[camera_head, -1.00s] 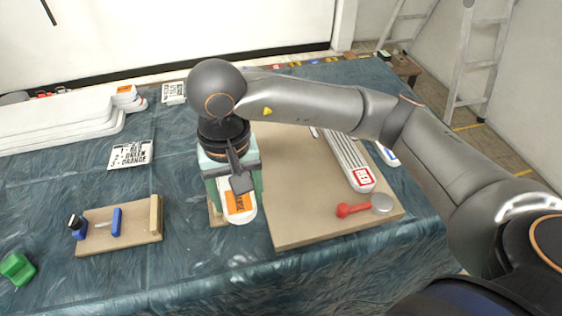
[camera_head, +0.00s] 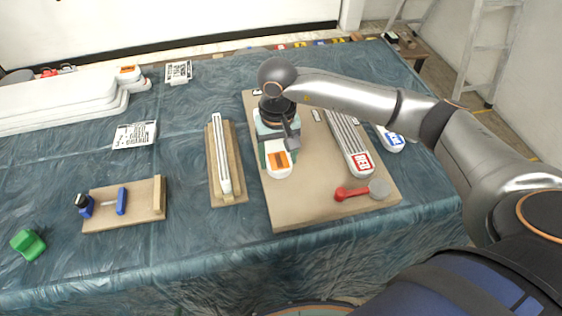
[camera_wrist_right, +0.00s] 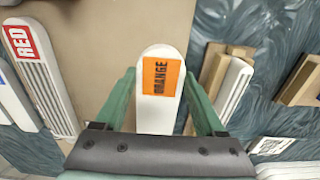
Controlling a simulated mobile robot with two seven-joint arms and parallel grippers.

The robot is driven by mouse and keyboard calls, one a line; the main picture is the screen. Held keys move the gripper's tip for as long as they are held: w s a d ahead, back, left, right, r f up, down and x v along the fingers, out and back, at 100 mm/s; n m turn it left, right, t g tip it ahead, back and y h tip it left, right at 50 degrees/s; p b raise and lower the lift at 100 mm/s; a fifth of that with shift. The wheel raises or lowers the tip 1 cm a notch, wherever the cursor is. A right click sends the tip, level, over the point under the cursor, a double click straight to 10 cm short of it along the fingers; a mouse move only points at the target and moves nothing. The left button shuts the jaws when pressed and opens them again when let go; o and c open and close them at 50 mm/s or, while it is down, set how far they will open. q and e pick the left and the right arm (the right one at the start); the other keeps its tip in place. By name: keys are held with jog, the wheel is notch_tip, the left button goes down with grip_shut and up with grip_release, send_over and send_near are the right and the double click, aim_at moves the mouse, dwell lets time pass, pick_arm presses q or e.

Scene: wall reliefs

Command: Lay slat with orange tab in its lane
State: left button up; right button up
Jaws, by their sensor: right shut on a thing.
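The slat with the orange tab (camera_head: 278,165) is white with a rounded end and is held over the left part of the tan board (camera_head: 290,205). Its orange label reads ORANGE in the right wrist view (camera_wrist_right: 162,78). My right gripper (camera_head: 277,135) is shut on it, with green fingers on both sides of the slat. Whether the slat touches the board I cannot tell; the gripper hides its far part. The ribbed slat with the red tab (camera_head: 352,148) lies on the board to the right. My left gripper is not in view.
A wooden fixture (camera_head: 241,170) with a narrow white strip stands left of the board. A red-handled tool (camera_head: 352,193) lies at the board's near right. A blue-tabbed slat (camera_head: 388,137) lies right of the red one. A printed card (camera_head: 135,134) lies at left.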

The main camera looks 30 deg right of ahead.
jog(key=shift+w+d+f, duration=0.2)
jog(key=shift+d+f, duration=0.1)
jog(key=shift+f, duration=0.1)
jog(key=f, duration=0.3)
jog(key=shift+w+d+p, duration=0.15)
jog(key=shift+d+p, duration=0.1)
jog(key=shift+p, duration=0.15)
jog(key=shift+f, duration=0.4)
jog(key=shift+f, duration=0.2)
jog(key=o, duration=1.5)
jog(key=shift+r, duration=0.1)
